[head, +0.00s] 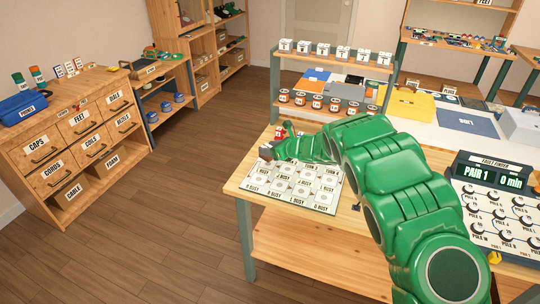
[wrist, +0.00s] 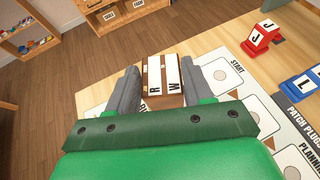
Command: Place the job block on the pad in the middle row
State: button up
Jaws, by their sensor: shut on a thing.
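My gripper (wrist: 160,82) is shut on a brown block (wrist: 155,76) with white strips lettered R and W. The block sits between the two grey fingers. In the head view my gripper (head: 272,150) is over the far left corner of the board. The white board (head: 258,187) lies on the wooden table and bears rows of pale pads with round marks, lettered TURN and BUSY. In the wrist view one pad (wrist: 228,75) beside the word START is bare. My arm hides part of the board's far edge, and the gap under the block cannot be judged.
In the wrist view a red block lettered J (wrist: 262,38) and a blue block lettered L (wrist: 303,88) stand right of the gripper. A rack (head: 330,62) of small items stands behind the board. A fault finder panel (head: 492,200) is at the right. The table's left edge is close.

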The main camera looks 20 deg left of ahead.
jog(key=shift+w+a+f, duration=0.15)
jog(key=shift+w+f, duration=0.05)
jog(key=shift+f, duration=1.6)
jog(key=o, duration=1.1)
jog(key=shift+c, duration=0.2)
jog(key=v, duration=1.2)
